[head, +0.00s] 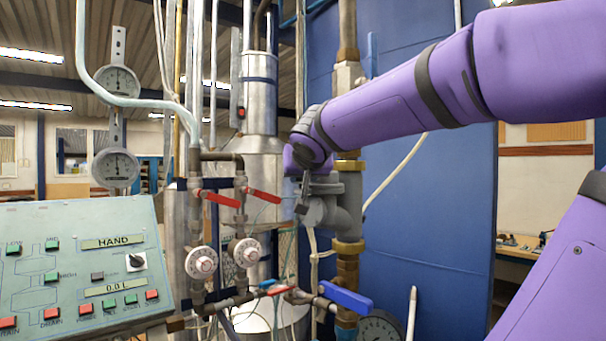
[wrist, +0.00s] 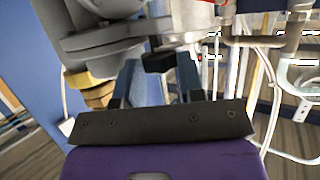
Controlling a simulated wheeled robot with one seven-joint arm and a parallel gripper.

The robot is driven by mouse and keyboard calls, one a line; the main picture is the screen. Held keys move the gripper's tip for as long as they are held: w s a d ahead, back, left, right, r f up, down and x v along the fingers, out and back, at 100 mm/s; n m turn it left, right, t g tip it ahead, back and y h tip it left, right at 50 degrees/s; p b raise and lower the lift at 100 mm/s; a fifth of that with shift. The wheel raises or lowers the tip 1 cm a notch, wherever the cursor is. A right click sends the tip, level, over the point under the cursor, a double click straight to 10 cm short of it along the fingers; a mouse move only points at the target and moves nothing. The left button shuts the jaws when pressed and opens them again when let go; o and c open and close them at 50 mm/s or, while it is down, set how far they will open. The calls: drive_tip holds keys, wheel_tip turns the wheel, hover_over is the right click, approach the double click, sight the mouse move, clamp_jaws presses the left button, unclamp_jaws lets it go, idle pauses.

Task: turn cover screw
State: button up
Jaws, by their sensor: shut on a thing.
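The grey meter body (head: 340,210) sits in the vertical brass pipe run, in front of the blue panel. In the wrist view the grey housing (wrist: 100,42) fills the upper left. My gripper (head: 304,190) is at the left side of the meter, under the end of my purple arm. In the wrist view its two bluish fingers reach up to a small dark block, which I take for the cover screw (wrist: 158,62). My gripper (wrist: 160,70) is shut on it. The fingers partly hide the screw, and its turn angle cannot be read.
Red-handled valves (head: 264,196) and white round dials (head: 247,252) stand close to the left. A blue lever (head: 346,297) and a pressure gauge (head: 378,328) are below the meter. The control panel (head: 85,265) is at the lower left.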

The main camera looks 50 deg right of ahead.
drive_tip(key=o, duration=0.9)
drive_tip(key=shift+m+g, duration=0.3)
